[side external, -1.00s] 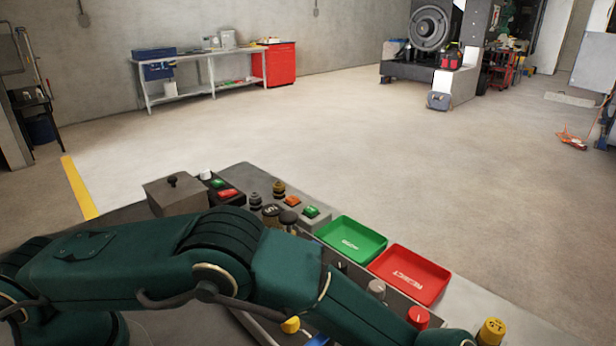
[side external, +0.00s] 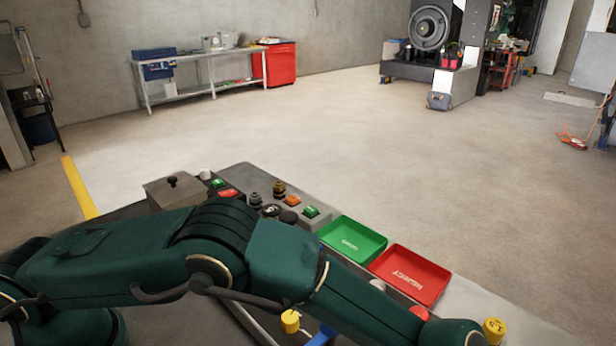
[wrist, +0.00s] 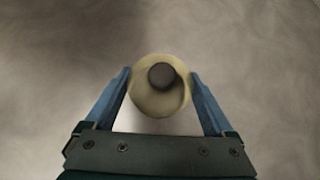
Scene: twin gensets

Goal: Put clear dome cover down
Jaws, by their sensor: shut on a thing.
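In the wrist view my gripper (wrist: 160,82) has its two blue fingers on either side of a round, pale yellowish, see-through-looking piece (wrist: 146,101) with a dark round knob (wrist: 161,76) at its middle. This looks like the clear dome cover, seen from above. The fingers are shut on it. A plain grey-brown, blurred surface lies beyond it; I cannot tell whether the cover touches that surface.
A green tray (side external: 375,236) and a red tray (side external: 431,291) lie on the bench right of several buttons and knobs. A grey box (side external: 158,190) with a black knob is at the bench's left. Yellow knobs (side external: 290,322) (side external: 494,330) stand near my arm.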

